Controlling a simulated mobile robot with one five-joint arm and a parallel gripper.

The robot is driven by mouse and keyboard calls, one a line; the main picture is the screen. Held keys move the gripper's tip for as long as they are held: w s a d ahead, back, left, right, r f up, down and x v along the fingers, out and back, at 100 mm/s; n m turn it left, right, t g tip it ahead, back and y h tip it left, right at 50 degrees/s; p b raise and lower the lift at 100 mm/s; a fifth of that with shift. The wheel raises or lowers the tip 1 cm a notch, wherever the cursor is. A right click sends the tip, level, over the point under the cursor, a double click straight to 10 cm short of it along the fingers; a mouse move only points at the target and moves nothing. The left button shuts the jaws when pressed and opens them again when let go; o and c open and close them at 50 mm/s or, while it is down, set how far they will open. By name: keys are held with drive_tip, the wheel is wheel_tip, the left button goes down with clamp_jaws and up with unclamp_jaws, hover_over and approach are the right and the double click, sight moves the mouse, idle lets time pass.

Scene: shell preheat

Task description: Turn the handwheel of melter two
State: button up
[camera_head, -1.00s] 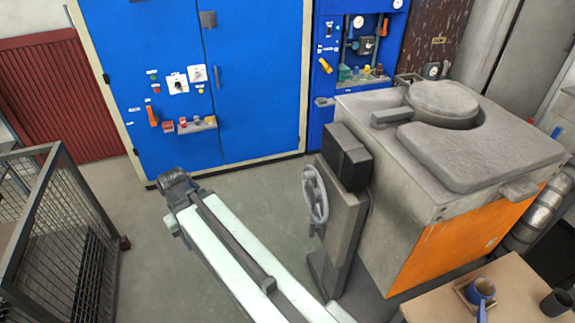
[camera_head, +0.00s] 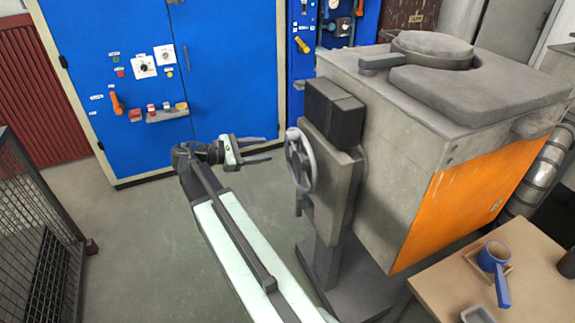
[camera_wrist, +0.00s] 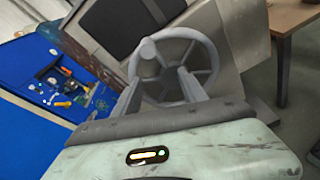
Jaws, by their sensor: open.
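The grey spoked handwheel (camera_head: 301,160) is mounted on the left side of a grey pedestal with a black box on top, beside the large grey melter (camera_head: 405,150) with an orange panel. My gripper (camera_head: 264,150) is open and empty, to the left of the handwheel, its fingers pointing right at it with a small gap in the head view. In the wrist view the handwheel (camera_wrist: 180,65) fills the upper middle, with a knob at its upper left. The fingers (camera_wrist: 162,90) appear in front of its lower part. I cannot tell whether they touch the rim.
A blue cabinet (camera_head: 165,80) with switches stands behind. A wire mesh cage (camera_head: 40,230) is at the left. A wooden table (camera_head: 535,285) with a blue-handled pot (camera_head: 493,257) is at the lower right. The floor between cage and pedestal is clear.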

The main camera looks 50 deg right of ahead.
sight(287, 137)
drive_tip(key=shift+n+g+h, duration=0.6)
drive_tip(key=shift+g+h, duration=0.3)
drive_tip(key=x, duration=0.3)
drive_tip(key=r+x, duration=0.1)
drive_tip(key=x, duration=0.2)
drive_tip(key=r+b+x, duration=0.1)
drive_tip(key=x, duration=0.3)
drive_tip(key=shift+w+d, duration=0.2)
drive_tip(key=shift+w, duration=0.1)
drive_tip(key=shift+r, duration=0.1)
clamp_jaws()
drive_tip(key=shift+w+r, duration=0.1)
drive_tip(key=shift+w, duration=0.05)
drive_tip(key=shift+a, duration=0.2)
drive_tip(key=shift+d, duration=0.2)
drive_tip(key=shift+s, duration=0.25)
